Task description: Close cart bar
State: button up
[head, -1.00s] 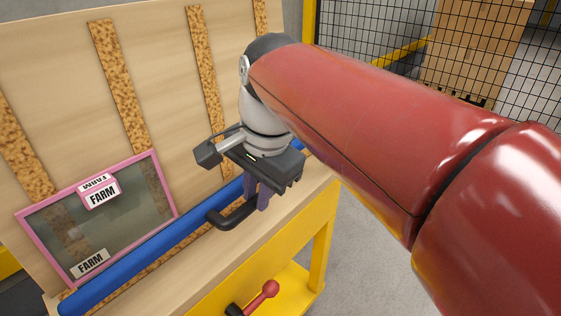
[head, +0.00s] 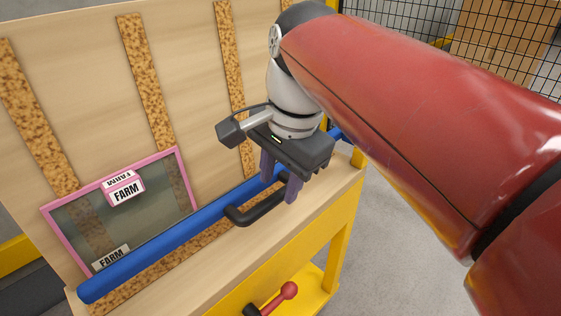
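The blue cart bar (head: 165,239) runs diagonally along the foot of the tall wooden back panel, above the cart's wooden ledge. A black U-shaped handle (head: 240,216) sticks out from the bar toward me. My gripper (head: 279,190) points down at the handle's right end. Its two purple fingers are apart, one near the bar and one on the near side of the handle. The fingers partly hide the handle's right end, and I cannot tell whether they touch it.
A pink-framed clear pane (head: 80,228) with FARM labels leans on the panel (head: 80,80) behind the bar. Black mesh fencing (head: 420,18) and a cardboard box (head: 505,35) stand behind. Grey floor is clear at right.

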jog(key=r, duration=0.4)
jog(key=shift+s+d+r, duration=0.3)
jog(key=shift+d+r, duration=0.05)
jog(key=shift+d, duration=0.05)
jog(key=s+d+f+n+t, duration=0.2)
jog(key=s+d+f+n, duration=0.1)
jog(key=d+f, duration=0.5)
jog(key=s+d+f+n+t+h, duration=0.1)
jog(key=s+d+f+n+t, duration=0.1)
jog(key=d+f+n, duration=0.3)
jog(key=s+d+f, duration=0.1)
jog(key=d+f, duration=0.2)
jog(key=shift+f+h, duration=0.3)
jog(key=shift+f, duration=0.05)
